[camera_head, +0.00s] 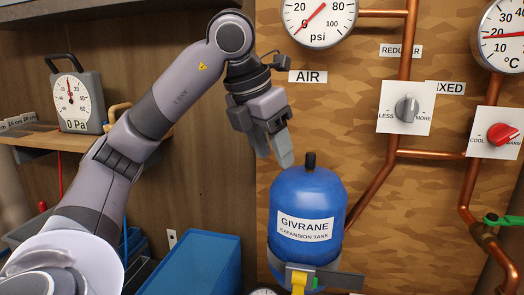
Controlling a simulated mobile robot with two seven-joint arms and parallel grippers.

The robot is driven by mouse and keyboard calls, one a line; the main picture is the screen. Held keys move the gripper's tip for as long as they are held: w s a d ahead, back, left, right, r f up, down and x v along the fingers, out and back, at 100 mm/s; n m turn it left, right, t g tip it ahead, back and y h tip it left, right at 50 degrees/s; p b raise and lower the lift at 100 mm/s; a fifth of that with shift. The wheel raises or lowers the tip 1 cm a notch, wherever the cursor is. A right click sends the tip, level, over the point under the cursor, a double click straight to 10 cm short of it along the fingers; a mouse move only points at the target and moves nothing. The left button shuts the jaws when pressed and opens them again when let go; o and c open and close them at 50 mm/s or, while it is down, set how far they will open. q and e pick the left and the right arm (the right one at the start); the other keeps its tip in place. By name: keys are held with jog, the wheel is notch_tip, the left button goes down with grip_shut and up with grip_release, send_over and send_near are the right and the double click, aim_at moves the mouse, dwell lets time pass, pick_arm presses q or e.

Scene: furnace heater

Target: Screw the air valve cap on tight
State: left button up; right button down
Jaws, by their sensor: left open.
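The blue expansion tank (307,207), labelled GIVRANE, stands in the lower middle of the head view, in front of the wooden panel. A small black air valve cap (310,161) sits upright at its top; I cannot tell how tightly it is seated. My left gripper (272,158) is open, above and just left of the cap, with its fingers pointing down. It appears apart from the cap. My right gripper is not in view.
An air gauge (318,18) hangs above the tank. Copper pipes (393,110), a grey knob (406,109) and a red knob (502,134) are to the right. A grey pressure gauge (75,101) stands on the left shelf. A blue bin (190,265) is below.

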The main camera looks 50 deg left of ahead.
aim_at(310, 154)
pick_arm(q)
jog(key=w+p, duration=0.1)
jog(key=w, duration=0.3)
jog(key=w+p, duration=0.1)
jog(key=w, duration=0.3)
jog(key=shift+w+a+r, duration=0.15)
jog(key=shift+w, duration=0.15)
jog(key=shift+x, duration=1.15)
jog(key=shift+w+a+f, duration=0.1)
jog(key=shift+w+f, duration=0.1)
jog(key=shift+f, duration=0.3)
grip_shut()
